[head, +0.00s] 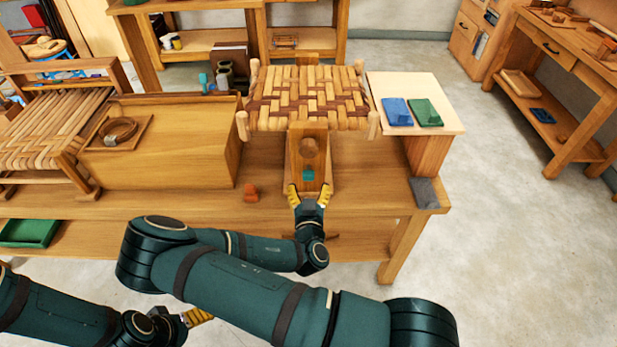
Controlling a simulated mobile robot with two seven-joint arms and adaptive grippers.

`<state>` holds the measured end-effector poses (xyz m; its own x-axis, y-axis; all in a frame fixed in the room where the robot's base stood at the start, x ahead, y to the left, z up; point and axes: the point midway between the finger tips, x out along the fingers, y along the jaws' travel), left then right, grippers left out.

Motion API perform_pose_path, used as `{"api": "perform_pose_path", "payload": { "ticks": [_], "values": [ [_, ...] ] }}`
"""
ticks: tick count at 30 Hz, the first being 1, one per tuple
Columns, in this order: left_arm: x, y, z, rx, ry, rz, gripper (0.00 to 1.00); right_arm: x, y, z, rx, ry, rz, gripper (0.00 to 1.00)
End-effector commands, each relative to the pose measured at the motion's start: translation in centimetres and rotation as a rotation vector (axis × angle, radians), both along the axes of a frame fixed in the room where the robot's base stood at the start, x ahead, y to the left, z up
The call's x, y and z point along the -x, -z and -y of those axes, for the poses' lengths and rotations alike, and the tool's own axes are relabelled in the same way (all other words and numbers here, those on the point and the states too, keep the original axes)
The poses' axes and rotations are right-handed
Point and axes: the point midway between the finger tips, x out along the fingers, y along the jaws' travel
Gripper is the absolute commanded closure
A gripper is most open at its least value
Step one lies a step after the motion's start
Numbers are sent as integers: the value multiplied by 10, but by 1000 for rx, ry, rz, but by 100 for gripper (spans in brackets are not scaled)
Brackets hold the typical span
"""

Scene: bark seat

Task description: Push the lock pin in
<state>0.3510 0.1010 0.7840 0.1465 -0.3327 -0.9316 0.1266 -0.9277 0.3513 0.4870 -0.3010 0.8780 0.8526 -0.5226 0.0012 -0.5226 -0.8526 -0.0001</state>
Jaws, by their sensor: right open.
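A woven bark seat (308,97) sits on an upright wooden stand (293,170) at the middle of the bench. The stand has a round wooden knob on its front and a small teal piece (308,174) below it. I cannot tell for sure which of these is the lock pin. My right gripper (309,192) is open at the stand's front foot, yellow fingertips apart, just below the teal piece; contact is unclear. My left gripper (203,317) is low at the bottom left, away from the bench, its finger gap unclear.
A large wooden box (190,150) stands further left. Blue (397,112) and green (425,112) blocks lie on a pale board at right. A grey block (424,192) is at the bench's right end.

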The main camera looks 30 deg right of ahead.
Motion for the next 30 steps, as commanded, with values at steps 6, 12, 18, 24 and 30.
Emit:
{"api": "perform_pose_path", "payload": {
  "ticks": [6,12,18,24,30],
  "values": [
    [0,0,0,0,0,0,16,34,0,-21,-1,-2,-1,34],
    [0,0,0,0,0,0,16,49,-1,-30,1,0,1,34],
    [0,0,0,0,0,0,16,51,0,-31,1,-1,1,34],
    [0,0,0,0,0,0,16,51,0,-31,1,0,1,34],
    [0,0,0,0,0,0,16,51,1,-30,-3,4,-4,34]
  ]
}}
